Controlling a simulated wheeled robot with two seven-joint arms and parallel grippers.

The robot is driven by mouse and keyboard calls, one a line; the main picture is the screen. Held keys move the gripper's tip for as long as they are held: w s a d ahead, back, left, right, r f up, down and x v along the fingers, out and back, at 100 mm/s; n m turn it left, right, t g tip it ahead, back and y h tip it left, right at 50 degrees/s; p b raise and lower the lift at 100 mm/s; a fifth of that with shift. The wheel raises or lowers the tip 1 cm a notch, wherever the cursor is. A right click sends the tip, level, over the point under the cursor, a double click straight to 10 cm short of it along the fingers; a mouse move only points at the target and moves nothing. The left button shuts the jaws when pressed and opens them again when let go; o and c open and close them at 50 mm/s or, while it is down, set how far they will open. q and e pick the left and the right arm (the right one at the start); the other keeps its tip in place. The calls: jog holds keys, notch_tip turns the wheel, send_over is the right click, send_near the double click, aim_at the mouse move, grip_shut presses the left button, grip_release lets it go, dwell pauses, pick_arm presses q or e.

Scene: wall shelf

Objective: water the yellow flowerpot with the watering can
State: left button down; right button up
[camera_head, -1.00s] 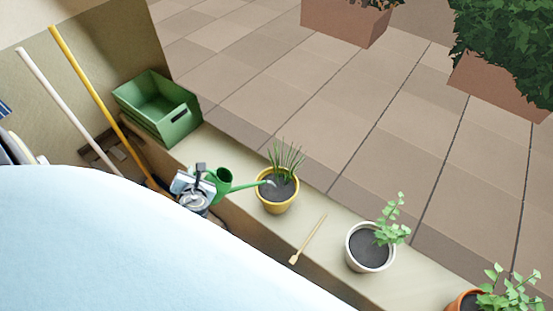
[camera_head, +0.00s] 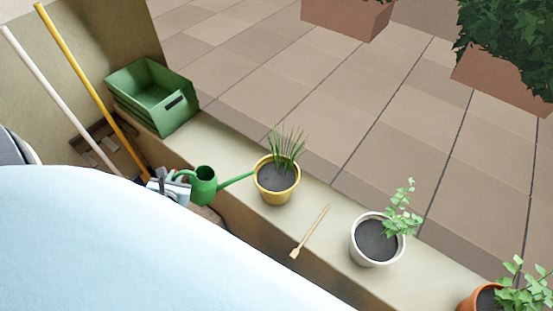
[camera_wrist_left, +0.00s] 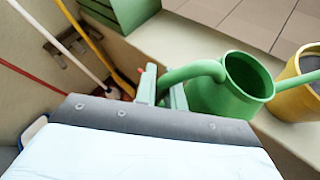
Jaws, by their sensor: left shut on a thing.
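The green watering can (camera_head: 203,186) is in my left gripper (camera_head: 176,180), which is shut on its handle. The can also shows in the left wrist view (camera_wrist_left: 222,98), with the gripper fingers (camera_wrist_left: 162,92) at its handle. The can looks roughly upright, and its spout points right with the tip near the left rim of the yellow flowerpot (camera_head: 276,197). The yellow pot stands on the ledge and holds dark soil and a grassy plant. A part of it shows at the right of the left wrist view (camera_wrist_left: 298,100). My right gripper is not in view.
A green crate (camera_head: 160,97) stands on the ledge (camera_head: 222,140) at the left. A small wooden tool (camera_head: 311,231), a white pot (camera_head: 375,254) and an orange pot (camera_head: 470,301) are to the right. Long-handled tools (camera_head: 90,90) lean at the left.

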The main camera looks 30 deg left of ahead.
pick_arm(q)
notch_tip(320, 180, down, 8)
jog(key=s+a+n+t+h+b, duration=0.1)
jog(key=s+a+n+b, duration=0.1)
jog(key=b, duration=0.8)
jog(key=shift+r+t+b, duration=0.15)
jog(key=shift+t+b, duration=0.15)
jog(key=shift+a, duration=0.1)
